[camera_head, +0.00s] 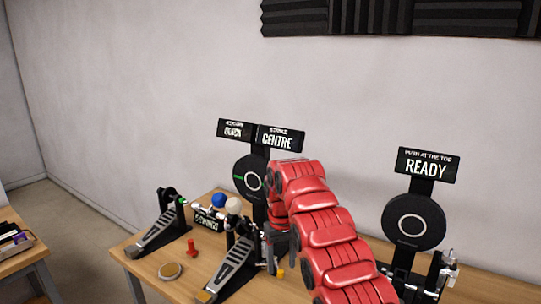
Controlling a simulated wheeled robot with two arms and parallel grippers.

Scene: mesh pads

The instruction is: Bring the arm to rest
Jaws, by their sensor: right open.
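My right arm is red and reaches in from the bottom right, bending down over the table. My right gripper (274,258) points down at its end, beside the near pedal, and is open. Nothing can be seen held in it, though the arm partly hides that area. My left gripper is not in view. A round black mesh pad (244,181) stands behind the arm, partly hidden, with signs above it, one reading CENTRE (278,141). A second mesh pad (413,222) stands at the right under a READY sign (426,166).
Two pedals, one left (159,228) and one nearer (232,268), stand on the wooden table (130,258). A blue ball (218,200), white ball (233,206), red piece (192,248) and round disc (171,270) are close by. A tray (15,241) sits on another table.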

